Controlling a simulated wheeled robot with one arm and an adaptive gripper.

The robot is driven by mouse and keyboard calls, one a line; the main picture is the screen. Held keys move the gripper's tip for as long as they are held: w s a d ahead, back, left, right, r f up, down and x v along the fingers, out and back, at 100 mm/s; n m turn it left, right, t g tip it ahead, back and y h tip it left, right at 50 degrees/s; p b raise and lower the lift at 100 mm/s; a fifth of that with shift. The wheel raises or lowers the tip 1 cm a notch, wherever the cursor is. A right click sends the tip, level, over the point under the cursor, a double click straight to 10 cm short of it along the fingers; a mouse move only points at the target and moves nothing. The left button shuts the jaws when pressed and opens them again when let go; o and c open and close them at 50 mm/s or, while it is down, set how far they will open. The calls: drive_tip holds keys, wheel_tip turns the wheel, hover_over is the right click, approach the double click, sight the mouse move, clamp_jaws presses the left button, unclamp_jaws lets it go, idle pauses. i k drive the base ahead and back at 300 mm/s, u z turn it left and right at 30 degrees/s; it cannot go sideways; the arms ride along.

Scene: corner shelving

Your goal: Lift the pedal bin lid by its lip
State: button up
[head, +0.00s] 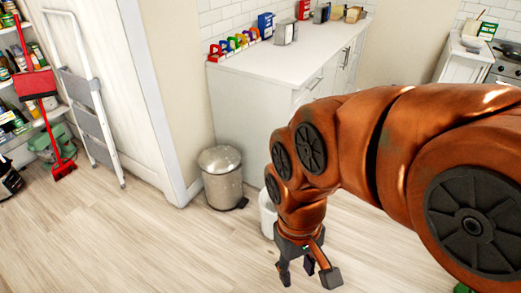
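The pedal bin (223,187) is a grey metal cylinder standing upright on the floor, by the wall corner and the left end of the white counter. Its domed lid (219,158) looks closed. The lid's lip is too small to make out clearly. A dark pedal (242,203) shows at its base on the right. My gripper (308,277) hangs low at the bottom middle, right of the bin and nearer to me, clear of it. Its fingers are spread apart with nothing seen between them.
A white bucket-like container (267,214) stands right of the bin, partly hidden by my arm. The white counter (270,62) is behind. A folded step ladder (88,100) and a red broom (62,150) stand at left. The wooden floor (150,245) in front is clear.

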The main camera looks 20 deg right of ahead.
sight(218, 158)
drive_tip(key=z, duration=0.2)
drive_tip(key=k, duration=0.6)
drive_tip(key=u, duration=0.5)
drive_tip(key=i, duration=1.6)
drive_tip(key=z, duration=0.2)
